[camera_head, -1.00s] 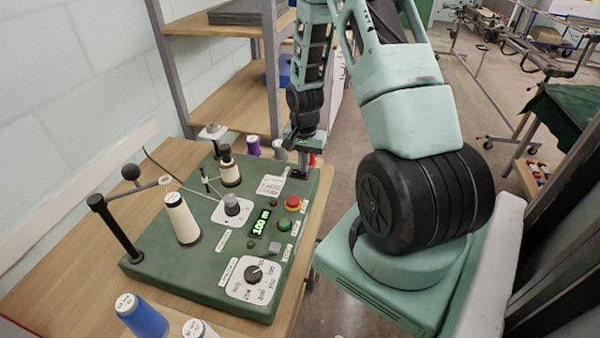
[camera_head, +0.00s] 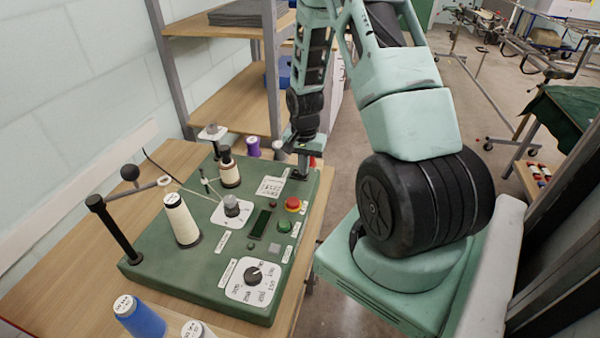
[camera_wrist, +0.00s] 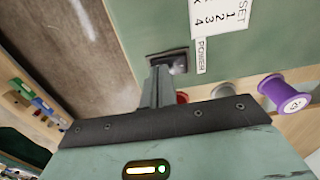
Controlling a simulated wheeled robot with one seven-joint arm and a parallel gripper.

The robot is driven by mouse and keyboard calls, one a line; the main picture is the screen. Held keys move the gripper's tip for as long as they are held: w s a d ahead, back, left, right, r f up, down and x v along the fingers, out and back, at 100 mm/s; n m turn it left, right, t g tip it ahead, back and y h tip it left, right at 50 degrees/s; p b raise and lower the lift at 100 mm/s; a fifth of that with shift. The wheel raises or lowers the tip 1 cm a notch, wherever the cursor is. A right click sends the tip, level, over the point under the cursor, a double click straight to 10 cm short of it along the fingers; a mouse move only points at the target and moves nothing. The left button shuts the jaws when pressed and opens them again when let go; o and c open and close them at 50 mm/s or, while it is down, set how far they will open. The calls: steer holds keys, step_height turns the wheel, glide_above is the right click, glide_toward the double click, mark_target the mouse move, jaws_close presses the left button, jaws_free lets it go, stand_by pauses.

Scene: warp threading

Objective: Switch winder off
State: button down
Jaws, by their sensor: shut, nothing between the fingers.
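The green winder (camera_head: 205,262) stands on the wooden table. Its small display (camera_head: 261,223) is dark. A black rocker switch (camera_wrist: 172,62) sits beside the POWER label (camera_wrist: 201,57) in the wrist view. My gripper (camera_wrist: 160,72) is shut and empty, its fingertips right at the near edge of the switch; whether they touch it I cannot tell. In the head view my gripper (camera_head: 303,172) is at the winder's far right corner, where it hides the switch. A red button (camera_head: 293,204) and a green button (camera_head: 285,226) are on the panel.
A white cone (camera_head: 181,220) and another cone (camera_head: 229,168) stand on the winder. A purple spool (camera_wrist: 284,94) is behind it. A blue spool (camera_head: 140,317) is at the table's front. A wooden shelf (camera_head: 225,108) rises behind.

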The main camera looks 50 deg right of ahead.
step_height(320, 180, up, 7)
steer(key=p, duration=0.4)
steer(key=shift+f+p, duration=0.15)
steer(key=shift+p, duration=0.2)
stand_by(0.4)
steer(key=a+r+n+b, duration=0.3)
steer(key=a+n, duration=0.2)
steer(key=a, duration=0.8)
steer(key=a+r+n+b, duration=0.3)
steer(key=a+r+n, duration=0.15)
steer(key=a, duration=0.85)
steer(key=s+a+r+n+b, duration=0.2)
steer(key=s+a+n+b, duration=0.2)
steer(key=s+a+n, duration=0.8)
steer(key=s+a, duration=0.2)
steer(key=s, duration=0.3)
steer(key=shift+a+y+b, duration=0.3)
steer(key=shift+a, duration=0.05)
